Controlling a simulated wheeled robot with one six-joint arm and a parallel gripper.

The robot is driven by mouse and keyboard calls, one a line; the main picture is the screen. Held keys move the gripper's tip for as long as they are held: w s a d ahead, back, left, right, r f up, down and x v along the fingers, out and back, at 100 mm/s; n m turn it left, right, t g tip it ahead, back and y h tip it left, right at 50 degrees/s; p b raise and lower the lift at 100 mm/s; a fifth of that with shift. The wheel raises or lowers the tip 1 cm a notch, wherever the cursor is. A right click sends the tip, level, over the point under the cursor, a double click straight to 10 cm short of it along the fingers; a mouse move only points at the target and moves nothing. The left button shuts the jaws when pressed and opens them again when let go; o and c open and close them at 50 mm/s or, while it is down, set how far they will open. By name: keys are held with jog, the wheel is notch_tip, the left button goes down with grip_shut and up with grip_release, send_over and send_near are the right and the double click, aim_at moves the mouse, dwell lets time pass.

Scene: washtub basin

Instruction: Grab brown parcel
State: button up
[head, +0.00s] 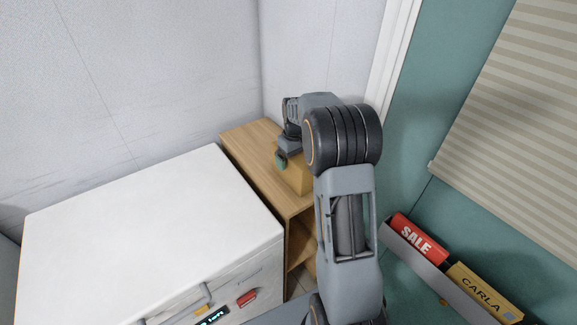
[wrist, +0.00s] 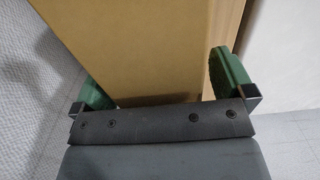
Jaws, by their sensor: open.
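The brown parcel (head: 293,177) stands on a wooden cabinet in the corner, partly hidden behind my arm in the head view. In the wrist view the parcel (wrist: 160,45) fills the space between the two green fingers. My gripper (wrist: 168,85) is open, with one finger on each side of the parcel. The right finger looks close to the parcel's side; whether either finger touches it I cannot tell.
The wooden cabinet (head: 250,143) stands against the white wall. A white washing machine (head: 150,215) stands beside it on the left. A wall shelf (head: 450,285) with a red SALE box (head: 418,236) and a yellow CARLA box (head: 482,288) is on the right.

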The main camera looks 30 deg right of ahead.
jog(key=c, duration=1.2)
jog(key=shift+r, duration=0.15)
